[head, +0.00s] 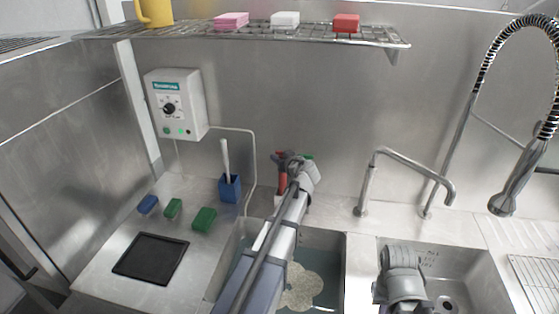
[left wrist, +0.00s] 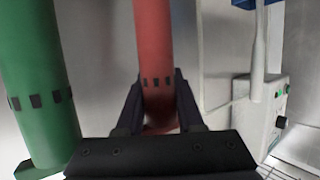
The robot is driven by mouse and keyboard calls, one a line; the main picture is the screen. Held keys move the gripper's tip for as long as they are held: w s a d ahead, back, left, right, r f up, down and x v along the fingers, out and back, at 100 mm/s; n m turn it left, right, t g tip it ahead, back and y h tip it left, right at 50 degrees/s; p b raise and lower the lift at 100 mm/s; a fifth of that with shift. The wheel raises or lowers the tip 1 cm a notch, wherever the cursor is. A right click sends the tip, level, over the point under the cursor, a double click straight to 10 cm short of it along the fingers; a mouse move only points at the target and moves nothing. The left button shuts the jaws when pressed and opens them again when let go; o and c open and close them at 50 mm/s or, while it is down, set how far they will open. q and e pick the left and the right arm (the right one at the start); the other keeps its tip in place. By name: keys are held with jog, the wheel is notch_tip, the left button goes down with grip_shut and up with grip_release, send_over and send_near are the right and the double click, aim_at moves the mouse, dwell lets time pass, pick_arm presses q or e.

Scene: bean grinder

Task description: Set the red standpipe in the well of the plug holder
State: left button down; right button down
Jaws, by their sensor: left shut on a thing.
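The red standpipe (head: 281,172) is at the back of the left basin. In the left wrist view, the red standpipe (left wrist: 155,50) stands between the fingers of my left gripper (left wrist: 158,105), which is shut on it near a band of dark marks. In the head view my left gripper (head: 288,158) is at the pipe, and its arm hides much of what is below. A green standpipe (left wrist: 40,90) stands beside the red one, apart from the gripper; only a bit of green shows in the head view. The plug holder and its well are not clearly visible. The tips of my right gripper are not shown.
The left basin (head: 328,240) holds water and a pale foamy patch (head: 300,287). A blue brush pot (head: 229,188), a green block (head: 204,219) and a black tray (head: 150,259) are left of it. A faucet (head: 410,165) stands to the right.

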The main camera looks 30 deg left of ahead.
pick_arm(q)
jog(key=shift+f, duration=0.2)
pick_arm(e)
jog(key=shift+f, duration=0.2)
pick_arm(q)
jog(key=c, duration=0.5)
grip_release()
jog(key=shift+c, duration=0.2)
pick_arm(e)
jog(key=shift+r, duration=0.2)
pick_arm(q)
jog(key=shift+s+d+r, duration=0.2)
jog(key=shift+s+r, duration=0.05)
jog(key=shift+r, duration=0.15)
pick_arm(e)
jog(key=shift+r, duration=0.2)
pick_arm(q)
jog(key=p+v, duration=0.4)
jog(key=v, duration=0.7)
jog(key=shift+d, duration=0.15)
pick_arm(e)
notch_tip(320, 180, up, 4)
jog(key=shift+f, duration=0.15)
